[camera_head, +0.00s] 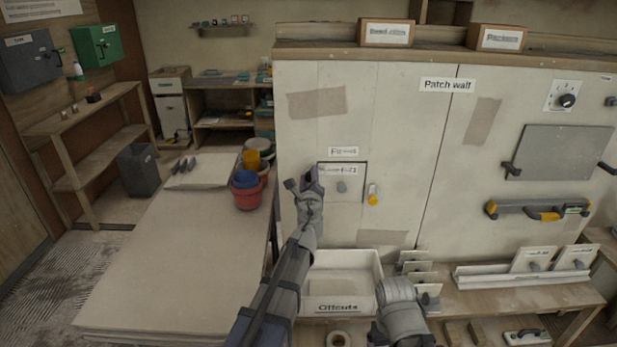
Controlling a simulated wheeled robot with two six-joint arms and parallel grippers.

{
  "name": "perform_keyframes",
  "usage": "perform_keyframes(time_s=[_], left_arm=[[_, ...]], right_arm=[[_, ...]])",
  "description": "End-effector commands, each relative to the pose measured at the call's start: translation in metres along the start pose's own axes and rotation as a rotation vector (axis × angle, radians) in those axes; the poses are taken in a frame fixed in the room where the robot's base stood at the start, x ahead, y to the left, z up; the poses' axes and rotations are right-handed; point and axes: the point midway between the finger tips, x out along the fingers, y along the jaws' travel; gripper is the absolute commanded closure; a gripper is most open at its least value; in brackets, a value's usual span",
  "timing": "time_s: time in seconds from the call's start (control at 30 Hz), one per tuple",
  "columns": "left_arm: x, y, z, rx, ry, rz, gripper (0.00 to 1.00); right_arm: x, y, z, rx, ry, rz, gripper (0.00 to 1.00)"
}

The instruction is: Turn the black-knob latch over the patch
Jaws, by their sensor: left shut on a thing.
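The patch (353,170) is a pale square plate with a grey knob (342,187), set in the patch wall below a small label. A latch with a yellow knob (373,196) stands upright by its right edge. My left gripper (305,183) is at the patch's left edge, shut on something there. This is likely the black-knob latch, but the gripper hides it, so its angle cannot be told. My right arm (400,306) shows low in the middle; its gripper cannot be made out.
A white offcuts bin (343,308) stands below the patch. Spare plates (416,268) lean beside it. A level (540,209) and a grey board (562,152) are on the wall at right. A bench (165,270) at left holds a red bucket (248,196).

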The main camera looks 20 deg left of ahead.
Motion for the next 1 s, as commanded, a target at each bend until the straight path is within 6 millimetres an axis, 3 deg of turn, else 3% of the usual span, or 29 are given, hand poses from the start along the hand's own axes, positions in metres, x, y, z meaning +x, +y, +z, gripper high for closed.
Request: perform_keyframes(time_s=[0.17,0.2,0.4,0.77,1.0], left_arm=[[-0.006,-0.001,-0.006,-0.003,0.012,-0.009,1.0],[-0.006,-0.001,-0.006,-0.003,0.012,-0.009,0.54],[-0.005,-0.001,-0.005,-0.003,0.01,-0.008,0.31],[-0.007,0.0,-0.002,-0.003,0.005,-0.004,0.31],[-0.034,0.0,-0.002,-0.003,0.006,-0.005,0.31]], right_arm=[[0.003,0.0,0.0,0.0,0.0,0.0,0.11],[0.003,0.0,0.0,0.0,0.0,0.0,0.11],[0.003,0.0,0.0,0.0,0.0,0.0,0.11],[0.001,0.0,0.0,0.0,0.0,0.0,0.11],[0.002,0.0,0.0,0.0,0.0,0.0,0.11]])
